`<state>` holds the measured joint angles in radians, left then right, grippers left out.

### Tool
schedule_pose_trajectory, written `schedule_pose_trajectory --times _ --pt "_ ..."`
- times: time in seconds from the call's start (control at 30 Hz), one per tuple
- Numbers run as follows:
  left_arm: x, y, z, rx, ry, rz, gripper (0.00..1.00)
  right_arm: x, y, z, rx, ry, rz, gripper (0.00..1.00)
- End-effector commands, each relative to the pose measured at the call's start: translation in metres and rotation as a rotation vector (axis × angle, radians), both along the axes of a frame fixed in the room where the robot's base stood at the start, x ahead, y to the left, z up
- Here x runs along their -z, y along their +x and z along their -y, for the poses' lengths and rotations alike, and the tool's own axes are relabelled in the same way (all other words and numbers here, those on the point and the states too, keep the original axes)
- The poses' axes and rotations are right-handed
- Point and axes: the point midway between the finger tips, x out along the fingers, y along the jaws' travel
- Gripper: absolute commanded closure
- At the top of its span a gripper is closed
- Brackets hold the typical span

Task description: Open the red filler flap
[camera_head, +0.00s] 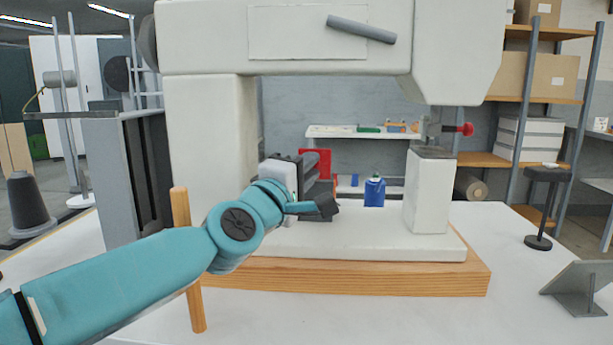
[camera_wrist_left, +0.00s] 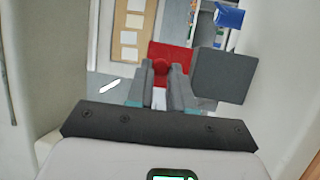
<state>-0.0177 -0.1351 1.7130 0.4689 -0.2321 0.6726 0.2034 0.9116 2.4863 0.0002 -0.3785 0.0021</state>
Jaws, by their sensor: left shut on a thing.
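The red filler flap (camera_head: 321,156) shows as an upright red panel inside the opening of the white machine. In the left wrist view the two grey fingers (camera_wrist_left: 160,75) are closed around the red knob. The fingers and wrist hide part of the flap, so I cannot tell its exact angle. My right gripper is not in view.
The white machine (camera_head: 207,140) stands on a wooden base (camera_head: 370,276) on the white table. A wooden rod (camera_head: 188,260) stands near my arm. A grey block (camera_wrist_left: 225,75) is beside the fingers.

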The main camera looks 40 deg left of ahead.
Motion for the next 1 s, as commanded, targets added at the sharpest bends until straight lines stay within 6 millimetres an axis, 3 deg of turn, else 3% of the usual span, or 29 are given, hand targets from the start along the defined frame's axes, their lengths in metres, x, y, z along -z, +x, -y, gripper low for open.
schedule_pose_trajectory --times 0.23,0.27,0.3,0.33,0.73,0.87,1.0 --pt "0.0 0.0 0.0 0.0 0.001 0.0 1.0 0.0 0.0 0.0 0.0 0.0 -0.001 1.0" --pt "0.0 0.0 0.0 0.0 0.001 0.0 0.73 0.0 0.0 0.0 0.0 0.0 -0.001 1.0" --pt "0.0 0.0 0.0 0.0 0.001 0.0 0.6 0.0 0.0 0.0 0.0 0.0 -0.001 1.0" --pt "0.0 0.0 0.0 0.0 0.001 0.0 0.53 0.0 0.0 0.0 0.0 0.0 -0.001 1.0" --pt "0.0 -0.009 0.001 0.0 0.0 0.001 0.53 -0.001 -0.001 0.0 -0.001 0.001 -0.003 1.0" --pt "0.003 -0.035 0.005 -0.001 0.0 0.003 0.53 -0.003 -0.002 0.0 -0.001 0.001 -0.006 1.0" --pt "0.007 -0.072 0.011 0.0 0.0 0.003 0.53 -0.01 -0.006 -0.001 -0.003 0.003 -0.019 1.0"
